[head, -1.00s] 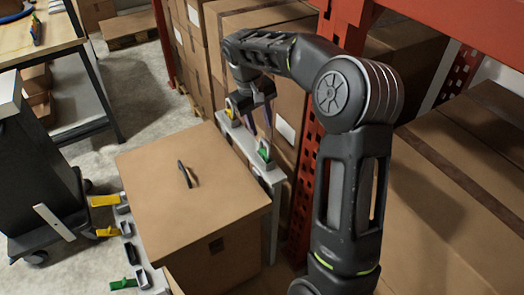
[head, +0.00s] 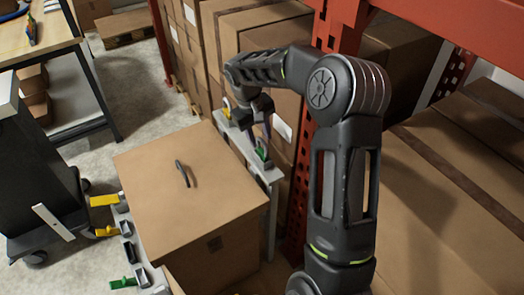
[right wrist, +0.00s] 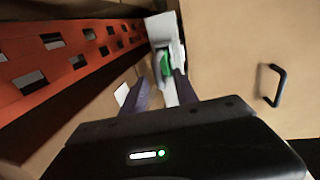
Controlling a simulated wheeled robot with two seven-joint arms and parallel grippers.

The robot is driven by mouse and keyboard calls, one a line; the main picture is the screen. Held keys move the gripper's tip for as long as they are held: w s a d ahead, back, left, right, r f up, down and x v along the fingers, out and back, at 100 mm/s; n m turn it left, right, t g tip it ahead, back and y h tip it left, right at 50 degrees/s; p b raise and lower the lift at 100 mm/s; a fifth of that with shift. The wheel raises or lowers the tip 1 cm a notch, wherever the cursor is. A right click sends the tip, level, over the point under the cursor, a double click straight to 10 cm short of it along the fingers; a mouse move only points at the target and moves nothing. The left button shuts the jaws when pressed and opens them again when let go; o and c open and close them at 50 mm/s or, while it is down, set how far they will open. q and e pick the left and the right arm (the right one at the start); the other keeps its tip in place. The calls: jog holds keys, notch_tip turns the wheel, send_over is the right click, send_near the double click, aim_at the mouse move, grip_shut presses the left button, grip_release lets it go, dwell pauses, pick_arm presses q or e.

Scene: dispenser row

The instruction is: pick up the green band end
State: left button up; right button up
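A green band end (head: 262,150) sits in a dispenser on the grey rail behind the large carton, at the rail's right part. It also shows in the right wrist view (right wrist: 166,63), beyond my fingers and roughly between their tips. My right gripper (head: 259,134) is above and close to it, pointing down. In the right wrist view its two dark purple fingers (right wrist: 160,84) are apart with nothing between them. I cannot tell whether they touch the dispenser. Another green band end (head: 123,283) lies on the near left rail. My left gripper is out of view.
The large carton (head: 190,205) with a dark handle stands between the two rails. Yellow band ends (head: 104,200) stick out at the left rail. A red rack post (head: 303,190) and stacked cartons stand close to my right arm. Grey floor is open at upper left.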

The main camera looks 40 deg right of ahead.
aim_at(262, 151)
jog(key=shift+d+f, duration=0.25)
jog(key=shift+f, duration=0.8)
jog(key=shift+c, duration=0.4)
grip_shut()
dwell(0.6)
